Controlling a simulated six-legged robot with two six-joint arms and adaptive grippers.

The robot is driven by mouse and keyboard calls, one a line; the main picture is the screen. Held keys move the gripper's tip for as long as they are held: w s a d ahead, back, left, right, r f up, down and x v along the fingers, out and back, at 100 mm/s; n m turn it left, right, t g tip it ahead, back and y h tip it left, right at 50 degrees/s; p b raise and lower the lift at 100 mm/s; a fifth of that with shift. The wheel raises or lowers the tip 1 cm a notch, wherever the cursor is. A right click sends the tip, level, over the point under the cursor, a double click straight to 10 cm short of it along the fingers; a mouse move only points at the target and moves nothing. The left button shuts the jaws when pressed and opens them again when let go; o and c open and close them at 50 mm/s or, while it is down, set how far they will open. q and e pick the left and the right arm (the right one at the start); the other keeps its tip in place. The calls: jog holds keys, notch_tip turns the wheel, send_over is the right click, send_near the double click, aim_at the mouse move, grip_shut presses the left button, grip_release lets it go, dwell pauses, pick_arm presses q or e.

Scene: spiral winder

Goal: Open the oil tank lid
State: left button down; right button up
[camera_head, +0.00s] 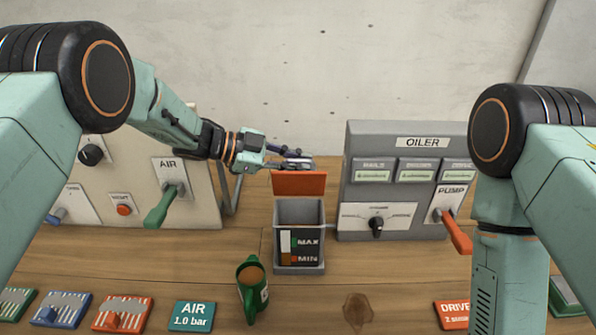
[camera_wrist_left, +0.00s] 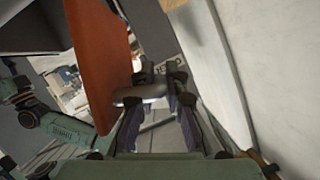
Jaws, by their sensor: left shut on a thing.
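The oil tank (camera_head: 299,214) is a grey box on the wooden table with a MAX/MIN level window on its front. Its orange lid (camera_head: 299,183) stands raised at the back of the box, and the top opening shows. The lid also fills the left-middle of the left wrist view (camera_wrist_left: 100,60). My left gripper (camera_head: 297,161) is at the lid's upper edge, shut on the lid's grey metal handle (camera_wrist_left: 145,92). In the left wrist view its dark fingers (camera_wrist_left: 160,118) are at the handle. My right arm shows at the right, but its gripper is out of sight.
The grey OILER panel (camera_head: 405,180) with an orange pump lever is to the right. The AIR panel (camera_head: 130,180) with a green lever is to the left. Coloured cards (camera_head: 122,313) lie along the front. A concrete wall is behind.

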pick_arm(q)
jog(key=shift+w+b, duration=0.35)
jog(key=shift+w, duration=0.3)
jog(key=c, duration=1.7)
grip_release()
jog(key=shift+o, duration=0.2)
notch_tip(320, 180, up, 10)
